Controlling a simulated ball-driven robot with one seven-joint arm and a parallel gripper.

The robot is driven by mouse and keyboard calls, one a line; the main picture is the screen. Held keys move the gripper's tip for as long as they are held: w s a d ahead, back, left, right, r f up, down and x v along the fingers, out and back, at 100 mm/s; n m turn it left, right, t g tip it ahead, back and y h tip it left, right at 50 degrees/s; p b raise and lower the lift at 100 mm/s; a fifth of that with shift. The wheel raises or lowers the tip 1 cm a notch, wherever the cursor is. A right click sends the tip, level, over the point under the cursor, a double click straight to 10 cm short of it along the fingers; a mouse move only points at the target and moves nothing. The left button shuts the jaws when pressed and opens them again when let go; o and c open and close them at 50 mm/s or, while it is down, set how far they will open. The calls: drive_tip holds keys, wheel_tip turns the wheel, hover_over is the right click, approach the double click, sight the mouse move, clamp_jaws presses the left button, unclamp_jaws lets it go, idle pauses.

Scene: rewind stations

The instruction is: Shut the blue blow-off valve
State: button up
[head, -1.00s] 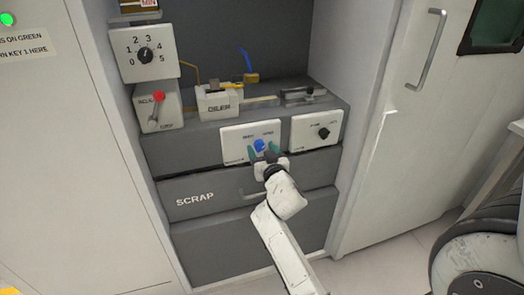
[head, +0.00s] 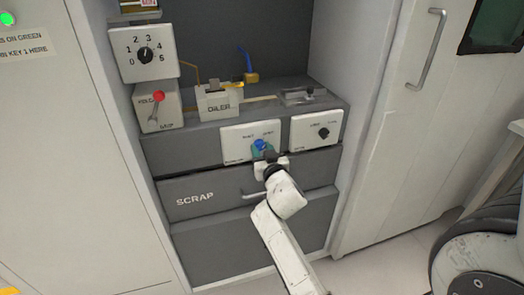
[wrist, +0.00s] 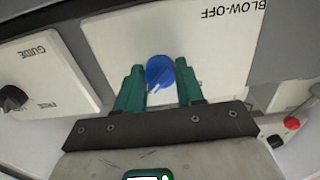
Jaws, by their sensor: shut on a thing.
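The blue blow-off valve is a round blue knob (head: 260,144) on a white panel (head: 234,149) at the front of the grey cabinet. In the wrist view the same knob (wrist: 160,70) sits on the panel, which reads BLOW-OFF upside down. My gripper (head: 264,152) reaches up to it from below. In the wrist view its green fingers (wrist: 160,84) stand on either side of the knob and are shut on it. Pale marks show on the knob, but its setting is too small to read. The fingers hide part of its sides.
A second white panel with a black knob (head: 323,132) is close on the right, marked GUIDE in the wrist view. Below is the SCRAP drawer (head: 215,197) with a bar handle. An oiler (head: 217,101) and a blue-levered brass fitting (head: 251,77) are on the ledge above.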

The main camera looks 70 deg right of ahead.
drive_tip(key=n, duration=0.3)
drive_tip(key=shift+n+p, duration=0.3)
drive_tip(key=shift+n, duration=0.1)
drive_tip(key=n+p, duration=0.1)
drive_tip(key=n, duration=0.4)
drive_tip(key=shift+r+n, duration=0.1)
drive_tip(key=shift+n, duration=0.2)
drive_tip(key=n, duration=0.4)
drive_tip(key=shift+p, duration=0.4)
drive_tip(key=shift+n+p, duration=0.3)
drive_tip(key=shift+n, duration=2)
drive_tip(key=o, duration=1)
drive_tip(key=shift+d, duration=0.1)
drive_tip(key=shift+o, duration=0.2)
drive_tip(key=shift+s, duration=0.1)
